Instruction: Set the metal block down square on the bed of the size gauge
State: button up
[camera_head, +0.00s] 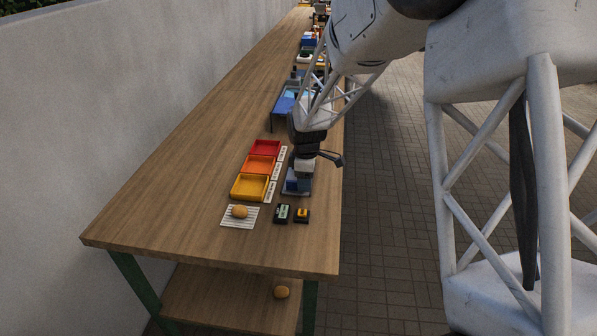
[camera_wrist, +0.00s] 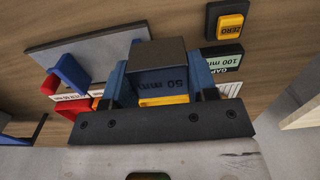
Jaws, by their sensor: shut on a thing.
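My gripper (camera_head: 306,158) is over the size gauge (camera_head: 298,184) near the right edge of the bench. In the wrist view its two blue fingertips are shut on the sides of the metal block (camera_wrist: 163,82), a dark grey cube marked "50 mm". The gauge bed (camera_wrist: 95,48) is a grey plate behind and left of the block. A blue jaw (camera_wrist: 70,72) stands up at the plate's left. The block and fingers hide part of the bed, and I cannot tell whether the block touches it.
A "GAP 100 mm" display (camera_wrist: 224,56) and a yellow ZERO button (camera_wrist: 232,24) lie beside the gauge. Red (camera_head: 265,147), orange (camera_head: 260,164) and yellow (camera_head: 249,187) trays stand to the left. A potato (camera_head: 239,211) rests on a white rack. Bench left of the trays is clear.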

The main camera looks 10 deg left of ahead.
jog(key=w+a, duration=0.1)
jog(key=w, duration=0.2)
jog(key=w+a, duration=0.1)
jog(key=w, duration=0.2)
jog(key=w+a+f, duration=0.1)
jog(key=w, duration=0.2)
jog(key=shift+a, duration=0.2)
jog(key=shift+f, duration=1.7)
jog(key=shift+f, duration=0.1)
jog(key=o, duration=0.8)
jog(key=shift+c, duration=0.2)
notch_tip(320, 180, up, 12)
